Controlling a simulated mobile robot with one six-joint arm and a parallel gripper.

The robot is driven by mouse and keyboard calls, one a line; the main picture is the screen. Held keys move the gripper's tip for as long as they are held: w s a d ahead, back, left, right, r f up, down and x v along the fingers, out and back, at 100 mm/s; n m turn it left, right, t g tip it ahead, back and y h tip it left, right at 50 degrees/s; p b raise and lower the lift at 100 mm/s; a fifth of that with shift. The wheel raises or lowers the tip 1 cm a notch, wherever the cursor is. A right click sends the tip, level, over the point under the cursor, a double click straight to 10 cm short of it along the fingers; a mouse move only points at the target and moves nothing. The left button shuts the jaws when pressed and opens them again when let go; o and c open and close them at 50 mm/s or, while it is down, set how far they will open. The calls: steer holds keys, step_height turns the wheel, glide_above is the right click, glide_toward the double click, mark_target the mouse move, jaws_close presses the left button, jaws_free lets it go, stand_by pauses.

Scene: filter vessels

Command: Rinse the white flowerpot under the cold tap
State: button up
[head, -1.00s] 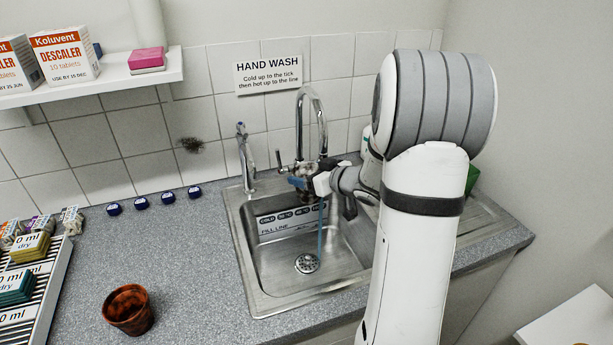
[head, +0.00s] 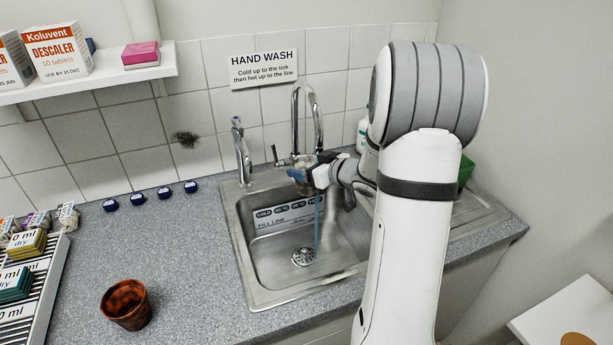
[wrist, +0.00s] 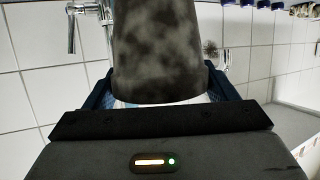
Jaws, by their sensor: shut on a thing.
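My gripper (head: 304,177) is shut on a pot (head: 302,187), held above the sink under the tall curved tap (head: 311,112). The pot is small and partly hidden by my gripper in the head view. A thin blue water stream (head: 317,225) falls into the steel sink (head: 262,280) near the drain. A shorter tap (head: 241,150) stands at the left. I cannot tell which tap is cold.
A brown pot (head: 127,304) stands on the grey counter (head: 190,250). Several dark blue caps (head: 164,193) line the back. A green item (head: 466,172) is behind my arm.

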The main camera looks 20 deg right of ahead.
steer(key=shift+s+d, duration=0.25)
steer(key=shift+d, duration=0.05)
steer(key=shift+a, duration=0.1)
steer(key=shift+w+a, duration=0.4)
steer(key=shift+s+d+p, duration=0.2)
steer(key=shift+p, duration=0.1)
steer(key=shift+s+d, duration=0.2)
steer(key=shift+d, duration=0.05)
stand_by(0.3)
steer(key=s+a, duration=0.5)
steer(key=s, duration=0.1)
steer(key=shift+b, duration=0.4)
stand_by(1.3)
